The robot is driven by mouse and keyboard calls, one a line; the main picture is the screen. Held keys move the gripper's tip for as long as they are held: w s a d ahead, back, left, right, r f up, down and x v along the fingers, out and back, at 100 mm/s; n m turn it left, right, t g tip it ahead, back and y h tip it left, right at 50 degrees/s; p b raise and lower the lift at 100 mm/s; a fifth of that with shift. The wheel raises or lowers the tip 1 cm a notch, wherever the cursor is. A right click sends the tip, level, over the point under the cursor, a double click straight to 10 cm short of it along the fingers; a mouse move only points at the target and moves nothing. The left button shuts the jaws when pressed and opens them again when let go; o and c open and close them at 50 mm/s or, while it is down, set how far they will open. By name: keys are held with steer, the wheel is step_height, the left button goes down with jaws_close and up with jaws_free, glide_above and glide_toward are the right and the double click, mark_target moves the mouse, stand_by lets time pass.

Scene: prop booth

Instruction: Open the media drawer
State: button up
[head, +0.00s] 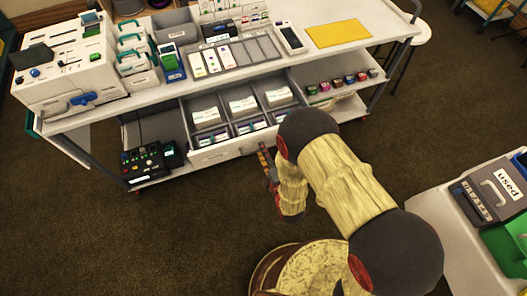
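The media drawer (236,149) is the wide white-fronted drawer under the worktop. It stands pulled out, with its grey compartments showing from above. White stacks fill the back compartments, and small dark cases with coloured labels stand along the front. A small label is on the left of its front. My gripper (266,163) is at the drawer's front, right of the middle, close to or touching it. My own arm hides the right end of the drawer front and part of the gripper. I cannot tell whether the fingers are closed on a handle.
The worktop holds a white machine (68,68), a grey card tray (232,59) and a yellow sheet (338,33). A shelf at right holds small coloured pots (337,84). A black device (148,163) sits low at left. Carpet in front is clear.

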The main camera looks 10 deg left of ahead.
steer(key=v, duration=0.7)
steer(key=shift+s, duration=0.25)
steer(key=shift+d, duration=0.15)
stand_by(0.4)
